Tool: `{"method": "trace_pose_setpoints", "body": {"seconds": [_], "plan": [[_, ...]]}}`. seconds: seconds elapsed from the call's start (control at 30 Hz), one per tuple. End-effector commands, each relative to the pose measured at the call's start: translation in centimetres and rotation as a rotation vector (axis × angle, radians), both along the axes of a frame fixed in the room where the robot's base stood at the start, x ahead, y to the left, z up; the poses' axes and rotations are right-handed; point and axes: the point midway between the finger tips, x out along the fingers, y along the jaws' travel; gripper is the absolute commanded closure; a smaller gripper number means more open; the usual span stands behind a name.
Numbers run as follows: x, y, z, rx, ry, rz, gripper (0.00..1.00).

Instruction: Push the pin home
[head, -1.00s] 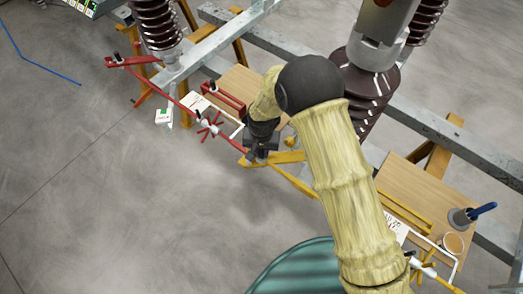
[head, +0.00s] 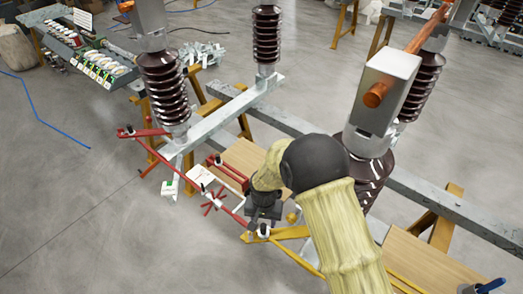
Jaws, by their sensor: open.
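My arm reaches in from the lower right and its dark gripper (head: 257,226) points down at the joint between the red rod (head: 165,158) and the yellow bracket (head: 290,233). The jaws are open, though the fingers are small and dark here. A small white pin with a black top (head: 263,231) stands at that joint, right beside or between the fingertips; I cannot tell whether they touch it. How deep it sits is not visible. Similar black-topped pins show at the rod's far left end (head: 128,131) and by the red bracket (head: 217,159).
A red handwheel (head: 213,202) sits on the rod left of my gripper. A wooden board (head: 243,157) lies behind it. Brown ribbed insulators (head: 164,88) stand on grey steel beams (head: 240,101). A white box with a copper bar (head: 384,78) stands at right.

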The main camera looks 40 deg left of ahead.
Motion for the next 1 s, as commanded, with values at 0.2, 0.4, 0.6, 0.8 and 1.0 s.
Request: {"method": "trace_pose_setpoints", "body": {"seconds": [0.2, 0.4, 0.6, 0.8, 1.0], "plan": [[0.2, 0.1, 3.8, 0.000, -0.001, 0.000, 0.55], [0.2, 0.1, 7.0, 0.000, -0.001, 0.000, 0.55], [1.3, 1.4, 9.3, 0.003, -0.002, -0.006, 0.55], [2.1, 2.4, 12.2, 0.003, -0.002, -0.010, 0.55], [2.9, 3.2, 15.2, 0.004, -0.002, -0.015, 0.55]]}}
